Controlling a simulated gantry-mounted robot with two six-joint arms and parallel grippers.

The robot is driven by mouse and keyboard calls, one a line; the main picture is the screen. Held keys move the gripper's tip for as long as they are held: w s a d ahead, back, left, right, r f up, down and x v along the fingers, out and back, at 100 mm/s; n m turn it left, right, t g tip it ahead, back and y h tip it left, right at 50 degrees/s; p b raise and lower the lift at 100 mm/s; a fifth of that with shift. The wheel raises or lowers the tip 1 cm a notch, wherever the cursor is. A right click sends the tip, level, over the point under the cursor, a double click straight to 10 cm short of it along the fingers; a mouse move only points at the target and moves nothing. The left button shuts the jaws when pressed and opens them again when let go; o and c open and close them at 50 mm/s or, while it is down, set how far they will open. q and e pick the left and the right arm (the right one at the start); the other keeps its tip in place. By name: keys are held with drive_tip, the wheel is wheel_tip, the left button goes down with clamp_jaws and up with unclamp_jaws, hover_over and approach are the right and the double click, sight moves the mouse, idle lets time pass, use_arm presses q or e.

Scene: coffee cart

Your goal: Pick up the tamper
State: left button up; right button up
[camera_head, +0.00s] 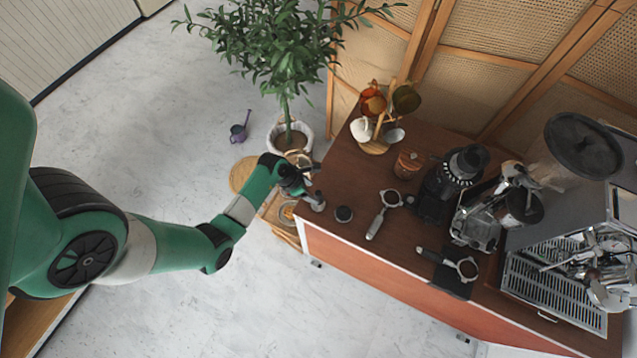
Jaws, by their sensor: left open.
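A small metallic piece that looks like the tamper (317,203) stands near the left end of the brown cart top. My left gripper (305,188) is open, right beside and partly over it. The gripper and wrist hide part of this piece, and I cannot tell whether the fingers touch it. A short round black piece (344,214) stands just to its right. My right gripper is not in view.
A portafilter (383,214) lies right of the black piece; another (452,263) rests on a dark mat. A grinder (457,180), a cup stand (376,146) and an espresso machine (567,260) stand farther along. A potted plant (290,140) stands behind my wrist.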

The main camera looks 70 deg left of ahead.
use_arm(q)
drive_tip(key=shift+x, duration=1.55)
drive_tip(key=b+x, duration=0.2)
drive_tip(key=x, duration=0.3)
drive_tip(key=shift+w+d, duration=0.1)
drive_tip(key=shift+w, duration=0.15)
drive_tip(key=shift+r, duration=0.15)
clamp_jaws()
